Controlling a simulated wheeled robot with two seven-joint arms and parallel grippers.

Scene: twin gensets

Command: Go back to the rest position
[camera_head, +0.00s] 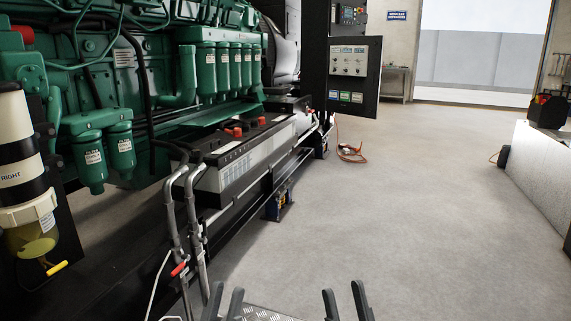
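My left gripper (228,289) shows at the bottom edge of the head view, its two dark fingers pointing up with a gap between them. My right gripper (343,288) is at the bottom edge to its right, its fingers also apart. Both are open, and no object shows between the fingers. A checkered metal plate (268,314) shows low between them. The wrists and most of both arms are out of view.
A green genset engine (150,75) fills the left side, with batteries (240,155) along its black base frame. Grey pipes (195,215) stand close to my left gripper. A control panel (354,75) stands beyond. The grey floor (400,200) is clear in the middle. A white block (545,170) is at right.

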